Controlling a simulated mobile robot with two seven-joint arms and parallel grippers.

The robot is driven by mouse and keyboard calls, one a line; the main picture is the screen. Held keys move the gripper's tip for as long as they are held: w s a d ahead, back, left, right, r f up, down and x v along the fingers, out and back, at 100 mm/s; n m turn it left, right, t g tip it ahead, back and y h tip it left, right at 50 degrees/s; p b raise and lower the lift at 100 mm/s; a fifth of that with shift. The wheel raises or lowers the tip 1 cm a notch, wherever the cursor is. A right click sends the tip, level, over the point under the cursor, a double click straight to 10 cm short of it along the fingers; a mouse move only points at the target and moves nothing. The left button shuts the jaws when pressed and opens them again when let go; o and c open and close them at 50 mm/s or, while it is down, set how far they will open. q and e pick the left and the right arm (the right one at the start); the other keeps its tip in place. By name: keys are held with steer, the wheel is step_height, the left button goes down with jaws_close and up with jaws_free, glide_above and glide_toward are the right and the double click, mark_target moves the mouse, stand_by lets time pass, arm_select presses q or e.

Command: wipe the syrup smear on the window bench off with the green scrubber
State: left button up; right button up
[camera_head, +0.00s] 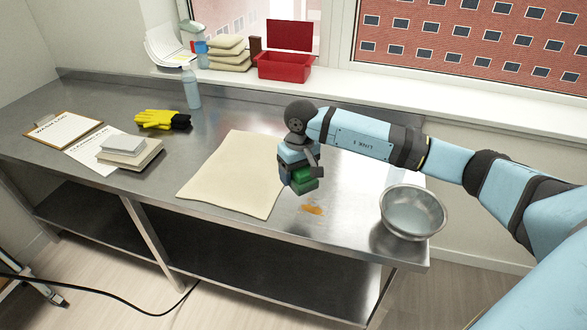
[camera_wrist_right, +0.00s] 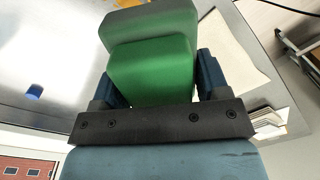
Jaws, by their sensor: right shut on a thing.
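My right gripper (camera_head: 298,184) is shut on the green scrubber (camera_head: 303,181) above the steel window bench (camera_head: 360,170). In the right wrist view the green scrubber (camera_wrist_right: 152,68) sits between the two blue fingers of the right gripper (camera_wrist_right: 152,80), with a greyer green part at its far end. The orange-brown syrup smear (camera_head: 312,209) lies on the bench just below and right of the scrubber in the head view. The scrubber appears apart from the smear; whether it touches the bench is hard to tell. My left gripper is in neither view.
A metal bowl (camera_head: 412,211) stands right of the smear near the bench end. A beige cloth (camera_head: 235,175) lies left of the gripper. Yellow gloves (camera_head: 160,119), a spray bottle (camera_head: 191,87), a clipboard (camera_head: 62,131) and stacked pads (camera_head: 130,155) are farther left. A red bin (camera_head: 285,66) stands on the sill.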

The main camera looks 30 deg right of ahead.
steer(key=shift+w+d, duration=0.45)
steer(key=shift+d, duration=0.05)
steer(key=shift+w+d+f, duration=0.1)
steer(key=shift+d+f, duration=0.05)
steer(key=shift+f, duration=0.05)
steer(key=shift+f+b, duration=0.85)
steer(key=shift+f, duration=1.5)
steer(key=shift+r, duration=0.1)
